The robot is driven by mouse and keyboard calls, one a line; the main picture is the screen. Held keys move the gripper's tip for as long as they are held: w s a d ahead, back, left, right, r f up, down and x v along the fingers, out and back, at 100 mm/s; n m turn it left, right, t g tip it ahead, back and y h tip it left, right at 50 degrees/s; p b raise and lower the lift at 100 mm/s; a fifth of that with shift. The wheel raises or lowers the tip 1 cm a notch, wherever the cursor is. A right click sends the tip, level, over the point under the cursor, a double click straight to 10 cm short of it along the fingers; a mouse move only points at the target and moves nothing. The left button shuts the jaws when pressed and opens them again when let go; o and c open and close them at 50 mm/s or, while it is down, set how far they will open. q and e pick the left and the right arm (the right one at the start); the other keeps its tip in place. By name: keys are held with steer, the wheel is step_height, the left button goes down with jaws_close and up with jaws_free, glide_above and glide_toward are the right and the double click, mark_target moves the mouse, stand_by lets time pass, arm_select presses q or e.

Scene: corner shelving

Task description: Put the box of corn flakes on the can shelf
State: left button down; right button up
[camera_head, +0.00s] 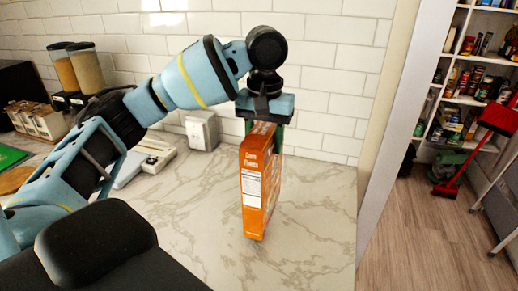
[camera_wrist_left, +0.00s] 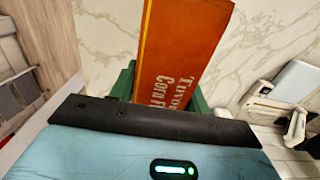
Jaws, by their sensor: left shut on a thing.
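The orange box of corn flakes (camera_head: 258,190) stands upright, or nearly so, at the right part of the marble counter. My left gripper (camera_head: 264,122) is above it, pointing down, and is shut on its top end. In the left wrist view the box (camera_wrist_left: 185,50) sits between the green fingers of the gripper (camera_wrist_left: 165,85). I cannot tell whether the bottom of the box touches the counter. The shelving (camera_head: 470,90) with several cans and jars is at the far right, beyond a doorway. My right gripper is not in view.
The marble counter (camera_head: 315,220) is clear around the box and ends at the right. A red broom-like tool (camera_head: 484,135) stands before the shelves. Wooden floor (camera_head: 420,240) lies open in front. Two food dispensers (camera_head: 80,68) and a white box (camera_head: 202,130) stand by the tiled wall.

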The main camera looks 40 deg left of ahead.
arm_select(q)
steer(key=shift+w+a+f, duration=0.2)
steer(key=shift+a+f, duration=0.15)
steer(key=shift+f, duration=0.25)
steer(key=shift+w+a+f, duration=0.2)
steer(key=shift+a+f, duration=0.2)
steer(key=shift+f, duration=0.25)
steer(key=shift+w+a+f, duration=0.2)
steer(key=shift+a+f, duration=0.15)
steer(key=shift+f, duration=0.4)
steer(key=c, duration=0.7)
jaws_free()
step_height(320, 180, up, 12)
steer(key=shift+r, duration=0.15)
